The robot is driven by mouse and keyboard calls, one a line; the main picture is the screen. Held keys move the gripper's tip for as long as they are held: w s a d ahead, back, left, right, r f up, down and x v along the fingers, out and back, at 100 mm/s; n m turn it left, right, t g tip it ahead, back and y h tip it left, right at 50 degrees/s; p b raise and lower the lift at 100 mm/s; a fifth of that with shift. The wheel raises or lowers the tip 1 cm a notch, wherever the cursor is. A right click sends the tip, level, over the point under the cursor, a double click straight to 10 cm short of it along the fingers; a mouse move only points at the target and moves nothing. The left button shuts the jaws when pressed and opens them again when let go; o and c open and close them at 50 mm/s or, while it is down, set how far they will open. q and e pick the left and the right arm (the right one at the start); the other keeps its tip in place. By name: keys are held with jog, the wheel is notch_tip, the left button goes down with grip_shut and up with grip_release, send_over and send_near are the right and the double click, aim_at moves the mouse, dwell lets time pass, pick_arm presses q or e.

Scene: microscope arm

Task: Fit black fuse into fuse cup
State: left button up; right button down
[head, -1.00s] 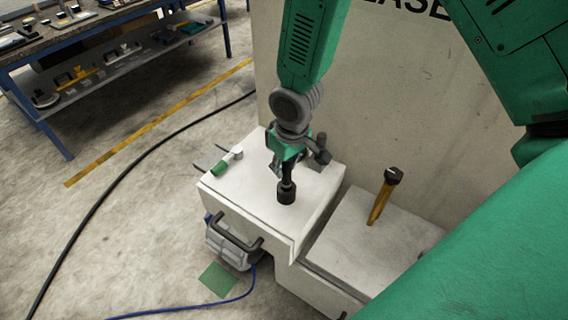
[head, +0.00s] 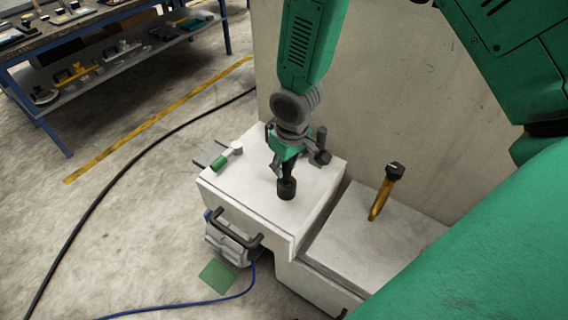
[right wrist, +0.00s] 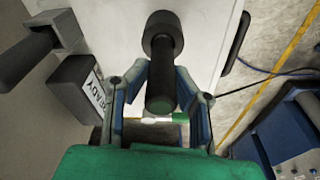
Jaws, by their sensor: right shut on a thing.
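My right gripper (head: 284,168) points down over the white box and is shut on the black fuse, a slim dark cylinder (right wrist: 160,90) between the fingers in the right wrist view. A wider black round piece (head: 286,189), which looks like the fuse cup, is right below the fingers on the box top. It also shows in the right wrist view (right wrist: 162,32), in line with the fuse and overlapping it. I cannot tell how deep the fuse sits in it. My left gripper is not in view.
A green-and-white cylinder (head: 226,158) lies on the white box (head: 240,185). A dark box marked READY (right wrist: 75,88) is beside the gripper. A yellow-brown rod with a black head (head: 384,190) leans on the lower block (head: 355,235). A wall (head: 400,110) stands behind.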

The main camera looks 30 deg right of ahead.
aim_at(285, 174)
jog(key=shift+f+b, duration=0.9)
jog(key=shift+f, duration=0.7)
jog(key=c, duration=1.3)
grip_release()
jog(key=shift+r, duration=0.2)
jog(key=r, duration=0.3)
jog(key=s+r, duration=0.1)
jog(key=r, duration=0.6)
jog(key=shift+s+d+r, duration=0.1)
jog(key=shift+s+r, duration=0.05)
jog(key=shift+s, duration=0.05)
jog(key=shift+s+r, duration=0.15)
jog(key=shift+r, duration=0.4)
